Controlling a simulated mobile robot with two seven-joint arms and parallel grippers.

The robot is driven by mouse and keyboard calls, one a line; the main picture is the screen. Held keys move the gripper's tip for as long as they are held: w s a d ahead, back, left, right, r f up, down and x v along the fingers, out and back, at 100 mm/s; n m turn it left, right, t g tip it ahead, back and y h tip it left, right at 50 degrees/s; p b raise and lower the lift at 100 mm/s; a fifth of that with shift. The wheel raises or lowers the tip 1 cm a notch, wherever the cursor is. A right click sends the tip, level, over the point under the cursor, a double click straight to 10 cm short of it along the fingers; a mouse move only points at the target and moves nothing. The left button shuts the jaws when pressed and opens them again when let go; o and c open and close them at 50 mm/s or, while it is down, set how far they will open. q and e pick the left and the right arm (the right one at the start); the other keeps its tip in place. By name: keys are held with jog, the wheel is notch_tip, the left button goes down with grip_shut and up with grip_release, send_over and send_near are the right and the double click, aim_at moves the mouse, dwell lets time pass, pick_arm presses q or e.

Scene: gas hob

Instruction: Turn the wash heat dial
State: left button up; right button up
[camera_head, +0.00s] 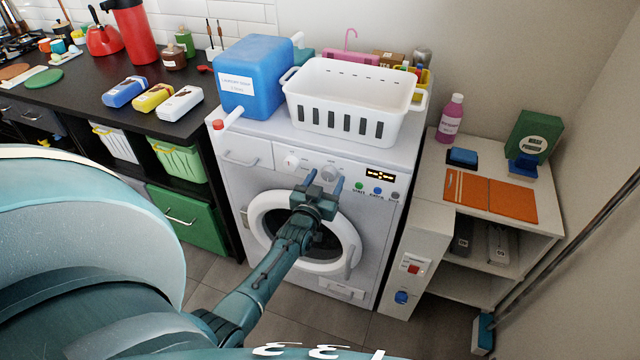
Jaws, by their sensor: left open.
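The white washing machine (262,184) stands in the middle, with its control panel along the top front. A round dial (329,171) is on the panel, and another pale dial (291,160) with a red mark is to its left. The labels are too small to read, so I cannot tell which is the heat dial. My left gripper (324,181) is open in front of the panel, its fingers on either side of the right-hand dial in the picture. I cannot tell whether they touch it. My right gripper is not in view.
A blue detergent container (253,78) and a white basket (350,100) stand on the machine. A small display (381,176) and coloured buttons lie right of the dials. The round door (258,215) is below, behind my left arm. A shelf unit (430,190) stands at right.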

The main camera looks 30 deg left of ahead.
pick_arm(q)
jog(key=v, duration=1.3)
jog(key=shift+p, duration=0.45)
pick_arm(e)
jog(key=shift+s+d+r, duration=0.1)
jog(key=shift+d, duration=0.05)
pick_arm(q)
jog(key=shift+w, duration=0.1)
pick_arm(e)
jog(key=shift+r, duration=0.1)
pick_arm(q)
jog(key=shift+d, duration=0.1)
jog(key=s+d+r+m+g+h+p, duration=0.1)
jog(key=s+d+m+g+h+p, duration=0.2)
jog(key=s+d, duration=1.1)
jog(key=d+m+g+h, duration=0.2)
jog(key=d+g+h, duration=0.2)
jog(key=shift+s+r+m, duration=0.3)
jog(key=shift+s+r, duration=0.1)
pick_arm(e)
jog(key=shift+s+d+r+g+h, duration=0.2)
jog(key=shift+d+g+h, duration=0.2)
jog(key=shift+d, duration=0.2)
